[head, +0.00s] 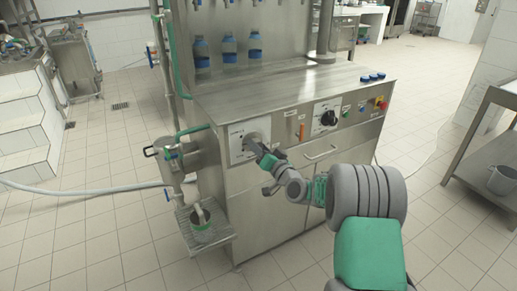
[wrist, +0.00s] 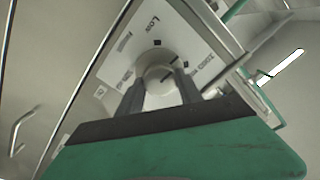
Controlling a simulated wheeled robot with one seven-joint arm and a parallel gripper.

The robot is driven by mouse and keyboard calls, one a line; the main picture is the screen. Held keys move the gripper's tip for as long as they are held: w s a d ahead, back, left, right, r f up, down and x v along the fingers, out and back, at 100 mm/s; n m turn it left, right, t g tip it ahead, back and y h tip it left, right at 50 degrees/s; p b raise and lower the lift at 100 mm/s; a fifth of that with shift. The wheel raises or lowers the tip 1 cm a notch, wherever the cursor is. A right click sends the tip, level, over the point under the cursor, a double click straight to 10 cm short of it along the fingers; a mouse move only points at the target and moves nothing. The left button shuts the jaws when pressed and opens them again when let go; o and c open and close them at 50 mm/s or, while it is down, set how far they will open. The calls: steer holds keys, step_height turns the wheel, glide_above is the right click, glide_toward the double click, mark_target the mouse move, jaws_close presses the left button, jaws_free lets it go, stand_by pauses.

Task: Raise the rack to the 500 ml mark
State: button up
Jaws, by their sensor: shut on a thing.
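My gripper (head: 262,152) is shut on a round grey knob (wrist: 158,73) on the left control plate (head: 237,139) of the steel filling machine. In the wrist view, the gripper's two dark fingers (wrist: 160,88) stand on either side of the knob. The plate there (wrist: 130,48) carries the word "LOW" and other labels too small to read surely, with dark marks near the knob's rim.
Right of the knob are an orange handle (head: 301,131), a black dial (head: 328,118) and a red button (head: 380,104). Blue caps (head: 372,77) lie on the machine top (head: 290,90). A pipe with a drip tray (head: 222,236) stands left. A steel table (head: 497,130) is right; the floor between is clear.

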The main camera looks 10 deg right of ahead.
steer(key=n+p, duration=1)
steer(key=n, duration=0.6)
steer(key=n+p, duration=1.1)
steer(key=n, duration=0.5)
steer(key=shift+s+a+f+n, duration=0.1)
steer(key=shift+a+f+n, duration=0.05)
steer(key=shift+n, duration=0.25)
steer(key=shift+f+p, duration=0.1)
steer(key=shift+p, duration=0.2)
stand_by(0.4)
